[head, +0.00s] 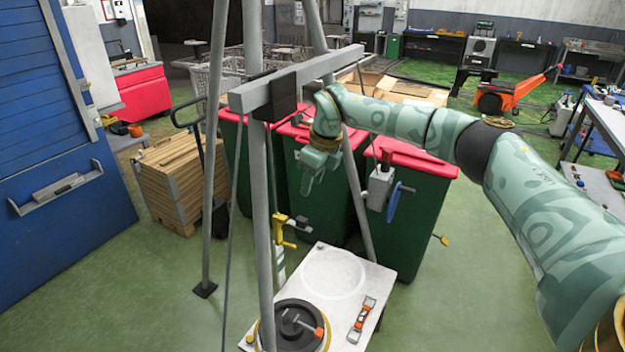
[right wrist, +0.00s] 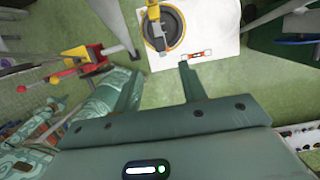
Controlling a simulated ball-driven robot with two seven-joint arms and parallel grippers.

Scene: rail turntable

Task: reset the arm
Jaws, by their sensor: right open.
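My right arm reaches in from the right in the head view, with its gripper (head: 309,182) hanging down in front of the green bins. In the right wrist view, the two fingers of this gripper (right wrist: 161,82) stand wide apart with nothing between them. Below is a white board (head: 378,276) carrying a black turntable disc (head: 293,337) with an orange-handled tool on it. A small orange and silver level (head: 361,322) lies beside the disc. The wrist view also shows the disc (right wrist: 156,32) and the level (right wrist: 197,54) beyond the fingertips. My left gripper is out of sight.
Grey posts and a crossbeam (head: 320,66) stand close left of my right gripper. A blue wheel (head: 393,203) on a grey box and a yellow bracket (head: 284,229) are nearby. Green bins with red lids (head: 415,158) stand behind.

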